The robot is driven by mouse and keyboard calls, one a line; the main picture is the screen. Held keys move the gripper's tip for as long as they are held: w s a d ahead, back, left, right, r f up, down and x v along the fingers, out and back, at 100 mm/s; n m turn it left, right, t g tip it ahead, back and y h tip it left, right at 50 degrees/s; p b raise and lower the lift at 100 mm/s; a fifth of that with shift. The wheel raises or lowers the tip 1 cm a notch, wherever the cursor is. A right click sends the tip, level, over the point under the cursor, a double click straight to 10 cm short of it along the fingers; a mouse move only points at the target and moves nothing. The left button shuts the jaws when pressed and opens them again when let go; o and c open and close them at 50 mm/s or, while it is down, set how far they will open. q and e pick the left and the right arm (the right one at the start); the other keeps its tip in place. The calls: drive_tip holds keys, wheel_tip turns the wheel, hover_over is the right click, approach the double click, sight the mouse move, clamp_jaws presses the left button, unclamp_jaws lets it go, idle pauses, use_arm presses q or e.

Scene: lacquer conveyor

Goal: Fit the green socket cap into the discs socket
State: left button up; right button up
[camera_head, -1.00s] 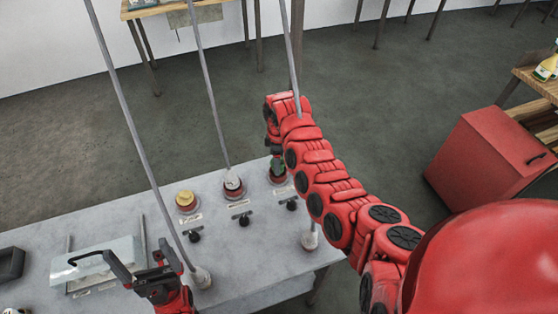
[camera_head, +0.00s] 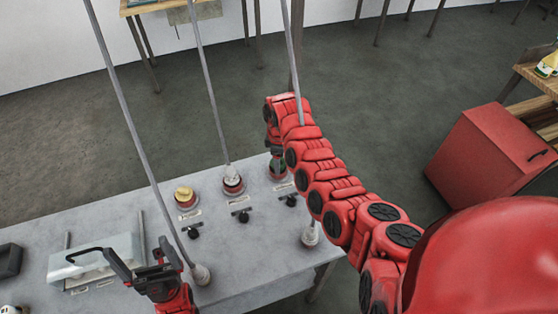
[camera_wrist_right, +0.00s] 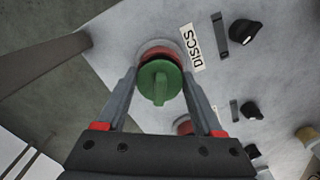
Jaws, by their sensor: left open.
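The green socket cap (camera_wrist_right: 160,84) has a raised grip bar and sits at the red-rimmed discs socket (camera_wrist_right: 160,52), beside the DISCS label in the right wrist view. The cap covers most of the socket, so how deep it sits cannot be seen. My right gripper (camera_wrist_right: 160,78) has its fingers apart on either side of the cap, with space beside the grip bar. In the head view the green cap (camera_head: 278,167) shows at the right-hand socket, below my right gripper (camera_head: 276,149). My left gripper (camera_head: 128,250) is open and empty over the table's front left.
Black knobs (camera_head: 243,216) stand in front. Grey poles (camera_head: 135,130) rise from the table (camera_head: 262,262). A metal holder (camera_head: 105,262) is at the left.

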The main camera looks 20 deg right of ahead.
drive_tip(key=o, duration=0.4)
wheel_tip(320, 180, up, 6)
drive_tip(key=b, duration=0.2)
drive_tip(key=shift+w+f+b, duration=0.1)
drive_tip(key=shift+f+b, duration=0.05)
drive_tip(key=shift+b, duration=0.15)
wheel_tip(320, 180, up, 4)
drive_tip(key=shift+d+f+p, duration=0.15)
drive_tip(key=shift+f+p, duration=0.1)
drive_tip(key=shift+p, duration=0.35)
wheel_tip(320, 180, up, 8)
drive_tip(key=shift+b, duration=0.3)
